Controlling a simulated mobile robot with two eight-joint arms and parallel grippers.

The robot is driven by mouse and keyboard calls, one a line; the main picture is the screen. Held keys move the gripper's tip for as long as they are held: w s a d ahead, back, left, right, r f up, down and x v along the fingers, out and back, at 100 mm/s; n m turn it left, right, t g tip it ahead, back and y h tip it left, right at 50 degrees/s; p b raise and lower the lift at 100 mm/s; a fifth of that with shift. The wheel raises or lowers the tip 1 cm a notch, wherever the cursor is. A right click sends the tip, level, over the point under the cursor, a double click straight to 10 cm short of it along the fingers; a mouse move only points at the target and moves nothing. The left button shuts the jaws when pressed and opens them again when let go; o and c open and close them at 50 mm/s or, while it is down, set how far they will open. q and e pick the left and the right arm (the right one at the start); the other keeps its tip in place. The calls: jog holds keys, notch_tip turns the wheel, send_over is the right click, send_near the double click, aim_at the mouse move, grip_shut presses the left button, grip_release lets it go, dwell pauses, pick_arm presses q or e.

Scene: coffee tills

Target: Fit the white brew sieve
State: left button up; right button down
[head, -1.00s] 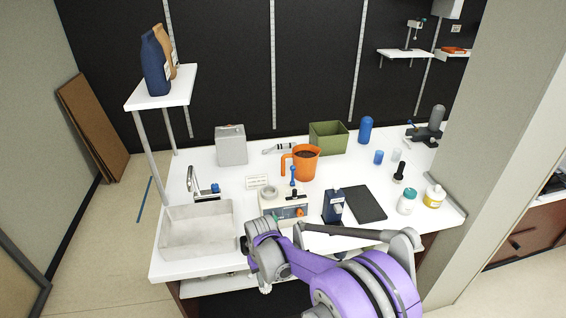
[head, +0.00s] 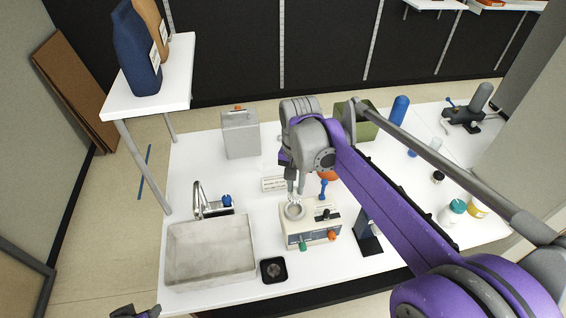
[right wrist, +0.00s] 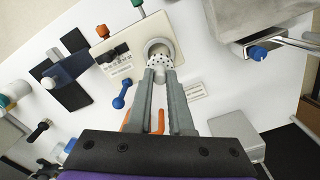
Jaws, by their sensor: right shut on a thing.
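The brew machine (head: 315,232) is a cream box with green and orange knobs on its front and a round ring (head: 293,210) on its top left. In the right wrist view, my right gripper (right wrist: 160,82) is shut on the small stem of the white brew sieve (right wrist: 160,60), which has dark holes. The sieve lies over or inside the ring's opening; I cannot tell how deep it sits. In the head view, my right gripper (head: 296,190) points down just above the ring, and the sieve is hard to make out. A dark part of my left gripper (head: 135,312) shows at the bottom edge.
The sink (head: 210,250) is left of the machine. A black square tray (head: 273,270) with a round recess is in front of it. A blue-tipped lever (head: 323,187) stands behind.

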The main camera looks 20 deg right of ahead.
jog(key=shift+w, duration=0.15)
jog(key=shift+s+r, duration=0.15)
jog(key=shift+s, duration=0.3)
pick_arm(q)
jog(key=shift+s+r, duration=0.1)
jog(key=shift+s, duration=0.1)
pick_arm(e)
jog(key=shift+w+f, duration=0.2)
jog(key=shift+f, duration=0.25)
notch_tip(320, 180, down, 2)
jog(key=shift+s+f+b, duration=0.15)
jog(key=shift+f+b, duration=0.05)
jog(key=shift+b, duration=0.65)
jog(key=shift+f+b, duration=0.3)
jog(key=shift+f, duration=0.3)
pick_arm(q)
jog(key=f, duration=0.1)
jog(key=s+f, duration=0.1)
jog(key=f, duration=0.1)
jog(key=shift+s+f, duration=0.15)
jog(key=shift+f, duration=0.05)
pick_arm(e)
jog(key=shift+r, duration=0.1)
jog(key=shift+w, duration=0.2)
jog(key=shift+s, duration=0.1)
